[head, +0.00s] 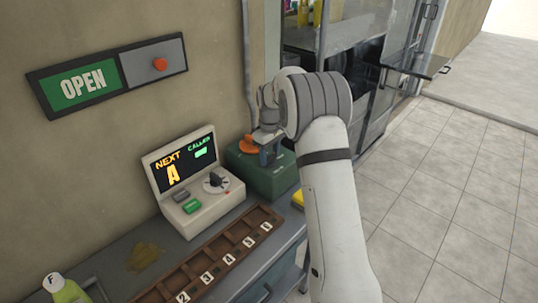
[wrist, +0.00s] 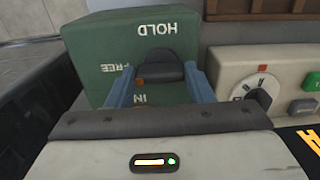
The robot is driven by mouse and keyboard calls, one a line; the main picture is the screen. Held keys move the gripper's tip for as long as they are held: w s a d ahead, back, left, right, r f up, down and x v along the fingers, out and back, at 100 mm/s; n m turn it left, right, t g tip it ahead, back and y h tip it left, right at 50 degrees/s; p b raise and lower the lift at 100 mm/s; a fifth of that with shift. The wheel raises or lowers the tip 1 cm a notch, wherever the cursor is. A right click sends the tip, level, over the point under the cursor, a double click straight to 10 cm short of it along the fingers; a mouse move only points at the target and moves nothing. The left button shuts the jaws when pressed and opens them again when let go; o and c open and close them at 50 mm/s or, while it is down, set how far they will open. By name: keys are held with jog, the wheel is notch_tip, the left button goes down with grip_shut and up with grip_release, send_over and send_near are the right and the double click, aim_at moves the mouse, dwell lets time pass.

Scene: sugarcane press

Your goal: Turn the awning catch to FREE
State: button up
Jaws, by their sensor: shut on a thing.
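The awning catch is a dark knob (wrist: 163,71) on a green box (wrist: 100,36), lettered HOLD, FREE and IN, which read upside down in the wrist view. A small orange mark shows at the knob's lower left, near FREE and IN. I cannot tell exactly which word it points at. My gripper (wrist: 160,84) is shut on the knob, one blue finger on each side. In the head view the green box (head: 282,181) stands at the bench's far end. My gripper (head: 268,148) reaches down onto its top, beside an orange part (head: 249,146). The knob itself is mostly hidden there.
A cream caller unit (head: 205,207) with a lit screen and a dial stands left of the box. A divided wooden tray (head: 199,262) lies in front. An OPEN sign (head: 85,82) hangs on the wall. A bottle (head: 66,290) stands at lower left.

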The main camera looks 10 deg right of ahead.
aim_at(270, 156)
jog(key=o, duration=1)
jog(key=shift+r, duration=3.9)
